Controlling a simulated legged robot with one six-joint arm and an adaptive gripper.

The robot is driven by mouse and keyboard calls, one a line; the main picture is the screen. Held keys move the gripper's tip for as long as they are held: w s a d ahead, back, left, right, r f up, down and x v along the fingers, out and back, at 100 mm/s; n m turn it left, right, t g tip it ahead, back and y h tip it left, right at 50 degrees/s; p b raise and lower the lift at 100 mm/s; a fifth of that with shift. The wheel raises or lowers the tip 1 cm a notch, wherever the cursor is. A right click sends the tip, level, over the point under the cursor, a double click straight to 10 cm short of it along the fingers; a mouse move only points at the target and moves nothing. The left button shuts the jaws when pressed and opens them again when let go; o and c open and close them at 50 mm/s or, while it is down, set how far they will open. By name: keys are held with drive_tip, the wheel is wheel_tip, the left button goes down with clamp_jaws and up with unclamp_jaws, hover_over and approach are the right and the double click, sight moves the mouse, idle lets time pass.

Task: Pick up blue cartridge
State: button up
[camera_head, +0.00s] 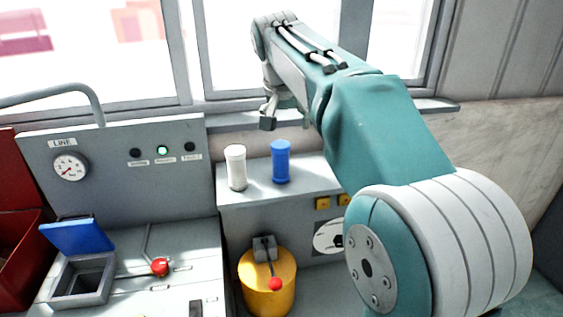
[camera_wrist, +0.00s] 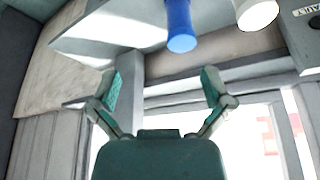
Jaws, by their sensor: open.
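The blue cartridge (camera_head: 281,161) stands upright on a grey cabinet top (camera_head: 262,190) in the head view. In the wrist view the blue cartridge (camera_wrist: 180,28) shows at the top, beyond and apart from the fingers. My gripper (camera_wrist: 162,90) is open and empty, its two teal-padded fingers spread wide. In the head view my gripper (camera_head: 268,118) hangs above the cabinet, up and to the left of the blue cartridge; part of it is hidden behind my arm.
A white cartridge (camera_head: 236,167) stands just left of the blue one. Left is a control panel (camera_head: 110,165) with a gauge and an open blue-lidded box (camera_head: 82,280). A yellow cylinder (camera_head: 267,285) with a red-knobbed lever stands below the cabinet top. Windows lie behind.

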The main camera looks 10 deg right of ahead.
drive_tip(key=m, duration=0.2)
approach(279, 144)
drive_tip(key=shift+h, duration=0.3)
drive_tip(key=x, duration=0.4)
drive_tip(key=shift+w+d+f, duration=0.25)
drive_tip(key=shift+w, duration=0.1)
drive_tip(key=shift+w+f, duration=0.15)
drive_tip(key=shift+f, duration=0.4)
drive_tip(key=x, duration=0.4)
drive_tip(key=shift+a+f, duration=0.1)
drive_tip(key=shift+f, duration=0.35)
drive_tip(key=c, duration=1.2)
